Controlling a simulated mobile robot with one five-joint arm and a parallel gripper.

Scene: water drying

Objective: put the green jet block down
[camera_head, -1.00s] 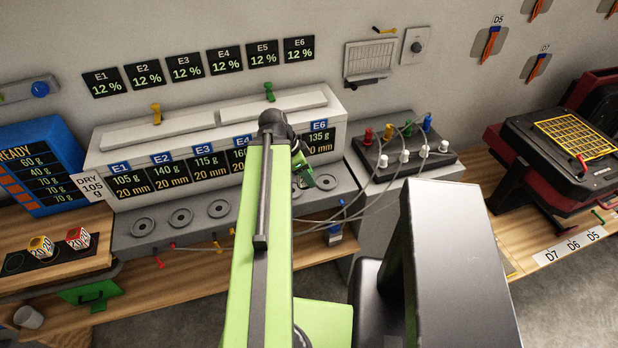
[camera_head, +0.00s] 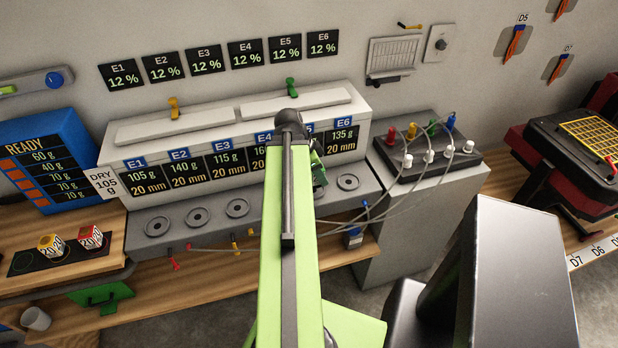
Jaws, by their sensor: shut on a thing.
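The green jet block (camera_head: 319,177) shows as a small dark-green piece just past the right edge of my light-green arm, in front of the panel under E5. My gripper (camera_head: 317,163) is shut on it, held over the grey ledge (camera_head: 265,229) with its row of round dark-centred seats. The arm hides most of the gripper and part of the block. I cannot tell whether the block touches the ledge.
Round seats show left of the arm, and one (camera_head: 348,182) to its right. A grey stand (camera_head: 420,215) with coloured plugs and loose cables is at the right. Two dice-like cubes (camera_head: 90,237) sit on a dark tray at the left.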

